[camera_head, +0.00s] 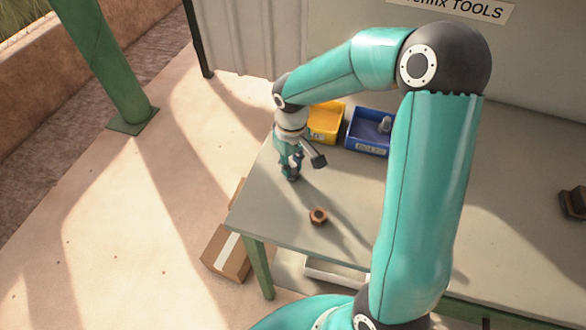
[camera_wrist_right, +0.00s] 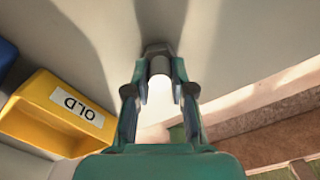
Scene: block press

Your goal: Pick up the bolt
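My right gripper (camera_head: 290,174) points down above the left end of the table. It is shut on the bolt (camera_head: 317,159), a pale metal shaft with a dark head. The bolt lies sideways across the fingers, its head sticking out to the right in the head view. In the right wrist view the bolt (camera_wrist_right: 159,66) shows between the fingertips (camera_wrist_right: 160,82), its dark head at the top. The fingers hide part of the shaft. My left gripper is not in view.
A rusty nut (camera_head: 318,216) lies near the table's (camera_head: 270,218) front edge. A yellow bin (camera_head: 325,124), labelled OLD in the wrist view (camera_wrist_right: 45,120), and a blue bin (camera_head: 366,147) holding a grey metal part (camera_head: 385,125) stand behind the gripper. A dark part (camera_head: 573,203) lies far right.

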